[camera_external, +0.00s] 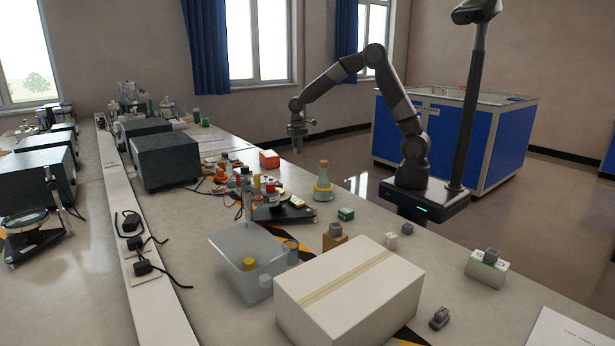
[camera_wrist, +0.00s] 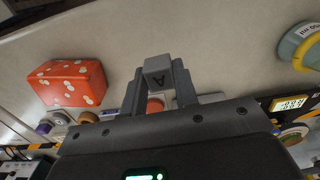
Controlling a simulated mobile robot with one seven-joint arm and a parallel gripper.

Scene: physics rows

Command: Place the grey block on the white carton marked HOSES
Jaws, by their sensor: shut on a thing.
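My gripper (camera_external: 297,147) is raised above the far part of the bench in the external view. The held block is too small to make out clearly in the external view.
A large taped box (camera_external: 350,290) and a clear bin (camera_external: 232,262) fill the front. A brown box (camera_external: 334,243) has a grey piece on it. A flask (camera_external: 323,184) and red box (camera_external: 269,159) stand farther back. Loose grey pieces (camera_external: 439,318) lie about.

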